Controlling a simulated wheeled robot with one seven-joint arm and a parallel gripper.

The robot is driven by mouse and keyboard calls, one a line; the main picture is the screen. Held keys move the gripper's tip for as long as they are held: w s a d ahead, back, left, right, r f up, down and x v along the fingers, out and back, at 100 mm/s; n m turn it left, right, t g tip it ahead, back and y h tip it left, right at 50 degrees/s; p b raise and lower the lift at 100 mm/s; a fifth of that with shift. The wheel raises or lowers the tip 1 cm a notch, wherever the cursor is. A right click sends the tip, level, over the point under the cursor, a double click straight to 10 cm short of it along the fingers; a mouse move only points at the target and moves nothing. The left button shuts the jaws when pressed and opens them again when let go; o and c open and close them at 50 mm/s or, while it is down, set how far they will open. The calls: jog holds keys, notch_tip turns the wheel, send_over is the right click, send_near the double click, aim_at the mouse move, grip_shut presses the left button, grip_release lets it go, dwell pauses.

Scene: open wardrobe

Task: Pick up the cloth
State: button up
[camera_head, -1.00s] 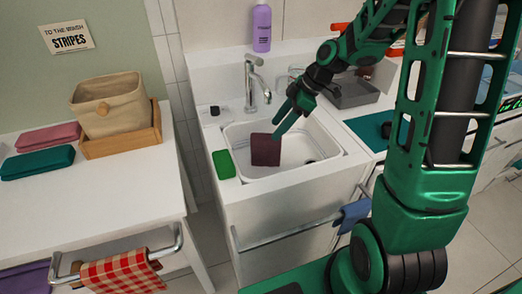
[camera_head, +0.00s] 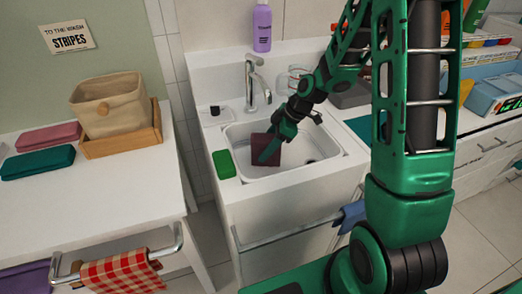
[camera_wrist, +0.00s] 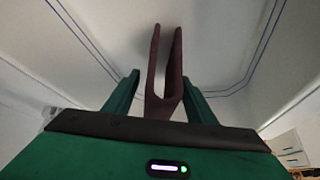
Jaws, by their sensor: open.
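A dark maroon cloth (camera_head: 258,143) is in the white sink basin (camera_head: 238,132), toward its left side. In the wrist view the cloth (camera_wrist: 153,98) stands as a narrow folded V, upright between my two green fingers. My gripper (camera_head: 267,157) is down at the basin and hides part of the cloth in the head view. In the wrist view my gripper (camera_wrist: 159,76) is open, with a gap between each finger and the cloth.
The faucet (camera_head: 258,80) rises behind the basin, and a purple bottle (camera_head: 262,27) stands at the back. A green sponge (camera_head: 224,164) lies on the left rim. A basket (camera_head: 110,104) and folded cloths (camera_head: 38,162) are on the left counter. A checked towel (camera_head: 122,272) hangs below it.

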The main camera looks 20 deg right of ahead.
jog(key=shift+c, duration=0.6)
jog(key=c, duration=1.2)
jog(key=shift+o, duration=0.2)
jog(key=shift+r, duration=0.1)
